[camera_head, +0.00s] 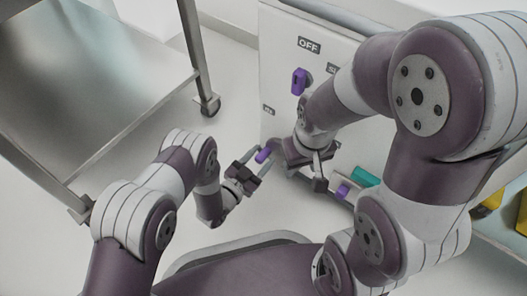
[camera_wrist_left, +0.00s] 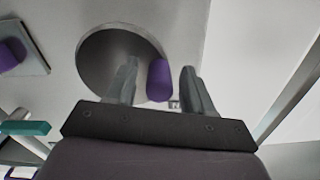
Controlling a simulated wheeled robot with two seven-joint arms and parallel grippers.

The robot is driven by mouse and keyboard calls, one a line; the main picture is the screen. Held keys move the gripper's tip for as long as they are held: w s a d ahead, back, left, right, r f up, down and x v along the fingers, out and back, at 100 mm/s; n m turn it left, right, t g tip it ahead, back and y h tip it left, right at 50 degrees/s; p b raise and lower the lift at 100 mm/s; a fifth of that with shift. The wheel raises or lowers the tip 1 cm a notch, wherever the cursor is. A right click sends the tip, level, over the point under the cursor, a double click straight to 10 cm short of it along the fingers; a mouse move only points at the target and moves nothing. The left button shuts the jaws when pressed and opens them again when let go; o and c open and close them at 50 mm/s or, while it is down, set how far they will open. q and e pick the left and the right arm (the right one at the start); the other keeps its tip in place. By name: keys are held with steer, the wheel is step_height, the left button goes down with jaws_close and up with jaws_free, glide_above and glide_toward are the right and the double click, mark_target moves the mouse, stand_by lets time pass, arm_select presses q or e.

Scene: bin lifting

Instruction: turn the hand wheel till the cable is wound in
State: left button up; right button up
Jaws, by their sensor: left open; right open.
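The hand wheel (camera_wrist_left: 105,62) is a round grey disc on a pale panel in the left wrist view. Its purple handle (camera_wrist_left: 158,80) stands between the fingers of my open left gripper (camera_wrist_left: 160,88), with a visible gap on the right side. In the head view the purple handle (camera_head: 263,155) is at the fingers of my left gripper (camera_head: 256,163). My right gripper (camera_head: 304,172) is open in front of the panel, just right of the handle, and hides most of the wheel there. I cannot make out the cable.
The white cabinet (camera_head: 278,40) carries an OFF label and a purple knob (camera_head: 299,82). Another purple piece (camera_head: 343,190) and a teal bar (camera_head: 365,177) are low on the right. A metal cart (camera_head: 100,90) stands at the left. Yellow parts (camera_head: 487,205) show at the right edge.

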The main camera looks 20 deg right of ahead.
arm_select(q)
jaws_close()
